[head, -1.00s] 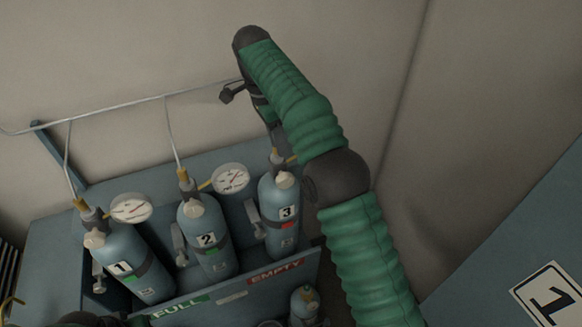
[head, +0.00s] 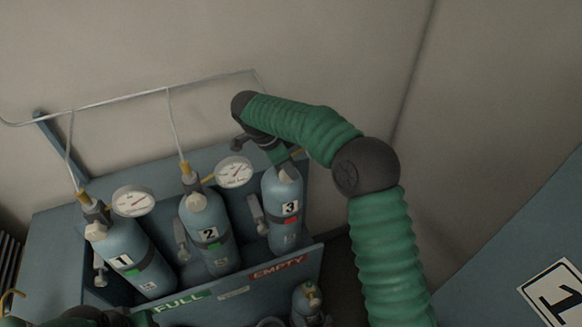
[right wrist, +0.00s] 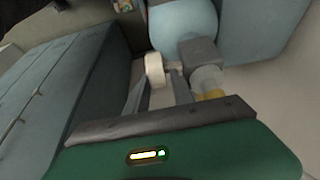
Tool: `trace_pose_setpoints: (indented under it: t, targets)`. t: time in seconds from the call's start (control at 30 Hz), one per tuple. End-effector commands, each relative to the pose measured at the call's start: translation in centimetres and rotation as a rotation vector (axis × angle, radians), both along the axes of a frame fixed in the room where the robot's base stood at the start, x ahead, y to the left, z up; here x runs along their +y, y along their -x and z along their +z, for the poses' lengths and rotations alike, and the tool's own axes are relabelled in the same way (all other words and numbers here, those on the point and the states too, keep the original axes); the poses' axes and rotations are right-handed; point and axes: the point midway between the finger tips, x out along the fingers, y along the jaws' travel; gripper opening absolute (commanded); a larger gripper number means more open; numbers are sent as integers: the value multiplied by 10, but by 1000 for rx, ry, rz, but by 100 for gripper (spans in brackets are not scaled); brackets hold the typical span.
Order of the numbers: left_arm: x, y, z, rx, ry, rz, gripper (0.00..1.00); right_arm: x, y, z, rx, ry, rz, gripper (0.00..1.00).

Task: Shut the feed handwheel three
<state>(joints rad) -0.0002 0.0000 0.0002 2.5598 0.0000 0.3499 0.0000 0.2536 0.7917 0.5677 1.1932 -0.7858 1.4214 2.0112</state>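Cylinder three (head: 284,209) is pale blue and stands upright at the right end of the rack. It has a black 3 on a white label and a red tag. My right gripper (head: 283,158) is at its top and hides its valve in the head view. In the right wrist view the cream round handwheel (right wrist: 155,69) lies ahead of my right gripper (right wrist: 157,88), beside a grey valve block (right wrist: 197,52). Its fingers look apart, with the wheel near the tips; contact is unclear. My left gripper (head: 92,317) is partly visible at the bottom left; its fingers are not clear.
Cylinder one (head: 128,259) and cylinder two (head: 208,232) stand to the left, with gauges (head: 132,201) and (head: 235,172) beside their tops. A thin pipe (head: 130,98) runs along the wall. A small cylinder (head: 306,302) stands in front of the rack's FULL and EMPTY panel (head: 232,293).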

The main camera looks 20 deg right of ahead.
Motion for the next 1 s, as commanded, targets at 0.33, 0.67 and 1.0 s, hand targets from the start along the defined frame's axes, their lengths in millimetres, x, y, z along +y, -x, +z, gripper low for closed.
trace_pose_setpoints:
  t: [0.33,0.67,1.0]
  targets:
    - [0,0,3,0,0,0,36,-6,0,-13,-1,-2,0,29]
    - [0,0,3,0,0,0,36,-7,0,-12,-1,0,-1,0]
    - [0,0,2,0,0,0,36,-9,-1,-12,-6,-25,-3,0]
